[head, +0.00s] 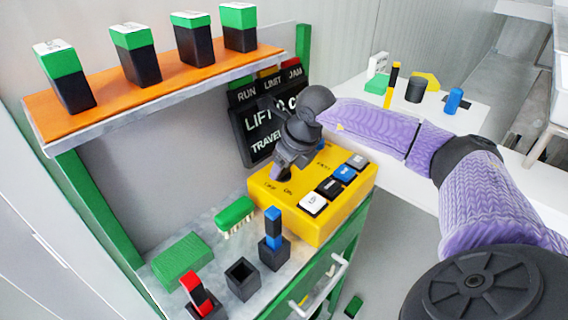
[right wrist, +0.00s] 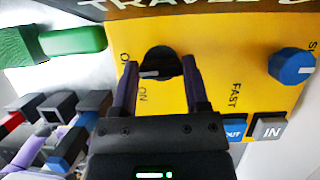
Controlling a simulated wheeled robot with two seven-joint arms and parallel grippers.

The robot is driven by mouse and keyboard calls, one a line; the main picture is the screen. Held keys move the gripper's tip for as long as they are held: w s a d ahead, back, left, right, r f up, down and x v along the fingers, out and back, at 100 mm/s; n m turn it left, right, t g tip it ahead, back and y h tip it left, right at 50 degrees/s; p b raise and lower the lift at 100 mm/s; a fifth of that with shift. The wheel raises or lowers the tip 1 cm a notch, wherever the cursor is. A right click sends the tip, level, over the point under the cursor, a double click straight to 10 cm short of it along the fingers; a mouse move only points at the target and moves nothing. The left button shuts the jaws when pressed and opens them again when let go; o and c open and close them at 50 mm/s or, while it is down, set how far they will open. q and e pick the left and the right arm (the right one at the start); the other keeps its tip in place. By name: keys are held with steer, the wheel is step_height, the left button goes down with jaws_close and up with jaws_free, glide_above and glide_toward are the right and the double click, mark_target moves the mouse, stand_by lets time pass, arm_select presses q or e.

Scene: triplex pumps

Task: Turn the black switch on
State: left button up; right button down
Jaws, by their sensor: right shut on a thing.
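The black switch (right wrist: 160,62) is a round knob on the yellow control box (head: 330,210), with a white pointer line. In the right wrist view its line points left, between the partly covered label at upper left and the ON label (right wrist: 143,95); I cannot tell its exact setting. My right gripper (right wrist: 160,72) is shut on the knob, one finger on each side. In the head view my right gripper (head: 284,170) reaches down to the box's left part and mostly hides the knob. My left gripper is not in view.
A blue knob (right wrist: 292,66) and several push buttons (head: 330,187) share the box. A green brush (head: 234,214), a green block (head: 181,259) and black sockets (head: 242,278) stand to its left. An orange shelf (head: 170,82) with green-topped blocks is above. A dark sign (head: 255,120) stands behind.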

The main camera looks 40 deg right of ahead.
steer(key=n+y, duration=0.1)
steer(key=n, duration=0.2)
steer(key=shift+n, duration=0.4)
steer(key=n+y, duration=0.1)
steer(key=n, duration=0.1)
steer(key=shift+w+n+g, duration=0.1)
steer(key=shift+n+g, duration=0.2)
steer(key=shift+g, duration=0.1)
steer(key=n+g+y, duration=0.1)
steer(key=n, duration=0.2)
steer(key=shift+d+n, duration=0.1)
steer(key=shift+n, duration=0.2)
steer(key=shift+n+g+y+b, duration=0.3)
steer(key=shift+n, duration=0.4)
steer(key=shift+c, duration=2.1)
jaws_free()
steer(key=shift+o, duration=1.7)
